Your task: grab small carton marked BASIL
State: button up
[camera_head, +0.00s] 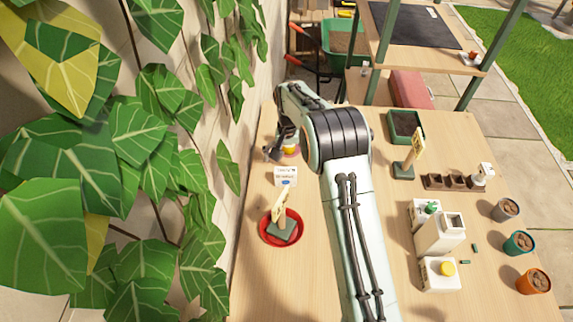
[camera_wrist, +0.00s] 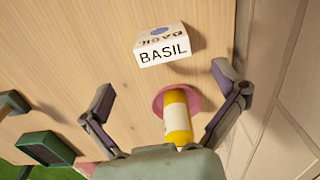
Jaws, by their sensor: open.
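The small white carton marked BASIL (camera_wrist: 163,47) lies on the wooden table, its label readable in the wrist view. It also shows in the head view (camera_head: 285,177), on the left of the table near the wall. My gripper (camera_wrist: 165,95) is open and empty in the wrist view, with its fingers spread wide. The carton is beyond the fingertips, apart from them. In the head view my gripper (camera_head: 279,148) is just behind the carton, partly hidden by my arm.
A yellow bottle (camera_wrist: 177,118) with a white label, over a pink round base, is between my fingers, close to the right one. A red saucer (camera_head: 264,236) holding a sign stands in front of the carton. White containers (camera_head: 437,236) and several pots stand right. The wall is close on the left.

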aim_at(286, 170)
jog(key=f, duration=0.7)
jog(key=shift+s+a+f, duration=0.1)
jog(key=shift+s+a, duration=0.05)
jog(key=shift+a, duration=0.05)
jog(key=c, duration=1.2)
